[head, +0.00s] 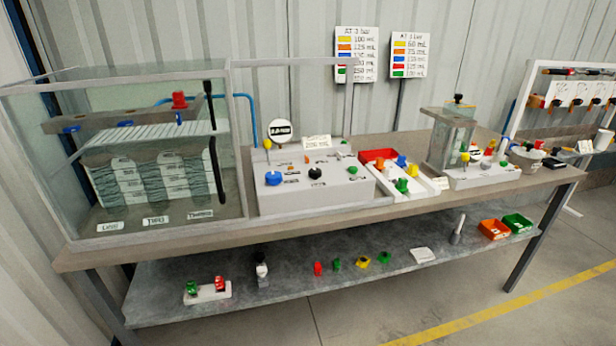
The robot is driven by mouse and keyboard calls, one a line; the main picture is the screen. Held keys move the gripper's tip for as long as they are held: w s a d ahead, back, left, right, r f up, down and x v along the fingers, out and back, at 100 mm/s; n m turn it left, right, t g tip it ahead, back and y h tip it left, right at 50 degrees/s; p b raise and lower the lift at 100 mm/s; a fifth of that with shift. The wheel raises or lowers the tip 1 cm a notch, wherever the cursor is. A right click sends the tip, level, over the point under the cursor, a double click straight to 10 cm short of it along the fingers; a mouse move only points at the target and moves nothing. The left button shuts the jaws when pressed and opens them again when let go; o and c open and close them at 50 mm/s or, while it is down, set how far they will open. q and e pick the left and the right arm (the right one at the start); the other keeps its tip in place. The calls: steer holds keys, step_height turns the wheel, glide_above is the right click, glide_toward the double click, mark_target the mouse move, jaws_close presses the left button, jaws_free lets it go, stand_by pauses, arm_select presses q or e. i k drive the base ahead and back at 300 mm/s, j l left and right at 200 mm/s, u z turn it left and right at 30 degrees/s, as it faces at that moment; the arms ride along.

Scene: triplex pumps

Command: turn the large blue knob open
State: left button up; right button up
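The large blue knob (273,178) sits on the left part of the top of a light grey control box (310,200) on the bench. A black knob (316,173) is to its right, and a small green knob (352,169) is farther right. A yellow-topped lever (267,146) stands just behind the blue knob. I cannot tell from this distance how far the blue knob is turned. Neither of my grippers shows in the head view, and nothing touches the knob.
A large glass tank (228,155) stands left of the box. A red and white tray (404,191) with coloured parts sits to its right, then a smaller clear tank (450,140). The lower shelf (385,282) holds loose parts. The floor in front is clear.

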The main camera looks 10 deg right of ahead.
mark_target(273, 178)
steer(key=i+l+u, duration=0.1)
steer(key=l, duration=0.25)
steer(key=i+l+u, duration=0.1)
steer(key=i+l, duration=0.15)
steer(key=i+l+u, duration=0.15)
steer(key=l, duration=0.35)
steer(key=i+l+u, duration=0.1)
steer(key=l, duration=0.25)
steer(key=i, duration=0.05)
